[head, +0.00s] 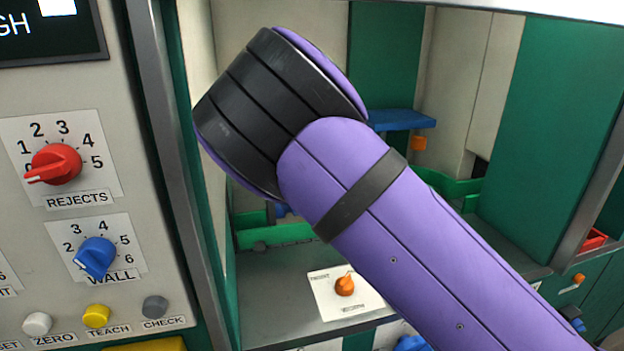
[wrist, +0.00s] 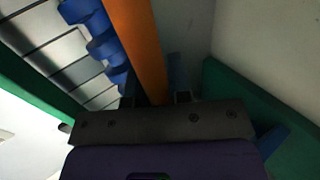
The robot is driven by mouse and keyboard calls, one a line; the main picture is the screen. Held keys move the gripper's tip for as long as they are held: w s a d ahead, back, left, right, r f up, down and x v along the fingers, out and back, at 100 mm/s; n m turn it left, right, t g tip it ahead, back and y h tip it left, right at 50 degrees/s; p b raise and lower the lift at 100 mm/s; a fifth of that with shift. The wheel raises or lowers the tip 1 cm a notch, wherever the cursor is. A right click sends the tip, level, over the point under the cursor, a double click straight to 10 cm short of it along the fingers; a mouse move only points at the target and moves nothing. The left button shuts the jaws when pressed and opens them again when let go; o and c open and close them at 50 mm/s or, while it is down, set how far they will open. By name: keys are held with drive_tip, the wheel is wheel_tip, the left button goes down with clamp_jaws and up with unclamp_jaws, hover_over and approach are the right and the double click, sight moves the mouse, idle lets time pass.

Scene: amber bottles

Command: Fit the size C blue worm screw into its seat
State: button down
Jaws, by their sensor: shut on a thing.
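A blue lobed shape, which looks like the blue worm screw (wrist: 98,42), runs along the left of an orange bar (wrist: 138,45) in the wrist view. Its near end goes behind the dark gripper parts. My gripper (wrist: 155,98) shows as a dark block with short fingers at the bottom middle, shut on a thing. The grip itself is mostly hidden, and the worm screw is the likely held thing. In the head view my purple arm hides the gripper and the screw. I cannot make out the seat or a size mark.
Grey metal slats (wrist: 45,45) lie left of the screw, with a green edge (wrist: 35,90) nearby. A pale wall (wrist: 260,45) and a green panel (wrist: 235,85) are close on the right. In the head view, a control panel (head: 130,195) stands left and a blue plate (head: 400,120) shows behind my arm.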

drive_tip(key=shift+f, duration=0.15)
idle(0.7)
drive_tip(key=c, duration=1)
unclamp_jaws()
drive_tip(key=shift+o, duration=0.2)
drive_tip(key=shift+f, duration=0.15)
